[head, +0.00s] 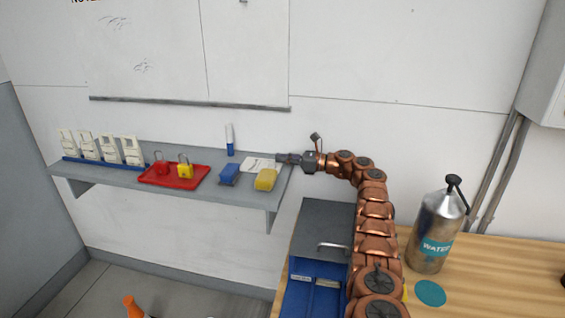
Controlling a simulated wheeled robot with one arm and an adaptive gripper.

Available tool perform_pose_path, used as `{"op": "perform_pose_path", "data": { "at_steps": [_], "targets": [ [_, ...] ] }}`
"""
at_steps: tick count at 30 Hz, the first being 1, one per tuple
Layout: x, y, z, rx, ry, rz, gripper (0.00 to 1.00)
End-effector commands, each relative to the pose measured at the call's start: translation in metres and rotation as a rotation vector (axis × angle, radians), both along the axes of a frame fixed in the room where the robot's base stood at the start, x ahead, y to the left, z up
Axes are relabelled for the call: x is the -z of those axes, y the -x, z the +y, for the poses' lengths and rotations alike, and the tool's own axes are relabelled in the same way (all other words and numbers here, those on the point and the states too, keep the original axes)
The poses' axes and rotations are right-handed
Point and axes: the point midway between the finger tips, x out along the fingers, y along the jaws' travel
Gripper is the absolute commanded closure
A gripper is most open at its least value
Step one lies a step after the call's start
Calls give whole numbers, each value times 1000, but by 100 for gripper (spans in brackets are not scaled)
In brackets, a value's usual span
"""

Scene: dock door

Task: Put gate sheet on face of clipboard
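A white sheet (259,163) with faint marks lies on the grey wall shelf, near its right end. It looks like the gate sheet, but its print is too small to read. My gripper (279,158) reaches in from the right, with its dark fingertips at the sheet's right edge. I cannot tell whether the fingers are open or shut, or whether they touch the sheet. I cannot make out a clipboard in this view.
The shelf (118,179) also holds a yellow sponge (266,180), blue block (229,173), standing marker (230,139), red padlock tray (158,180) and white devices (110,149). A water bottle (434,228) stands on the wooden bench (500,275), right of an open blue drawer (312,298).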

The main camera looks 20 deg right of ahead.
Motion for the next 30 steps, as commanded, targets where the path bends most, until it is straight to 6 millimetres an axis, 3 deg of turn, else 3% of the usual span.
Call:
{"op": "perform_pose_path", "data": {
  "at_steps": [10, 18, 30],
  "targets": [
    [1, 0, 0, 0, 0, -2, 100],
    [1, 0, 0, 0, 1, -3, 69],
    [0, 2, -4, 1, 2, -2, 69]
  ]
}}
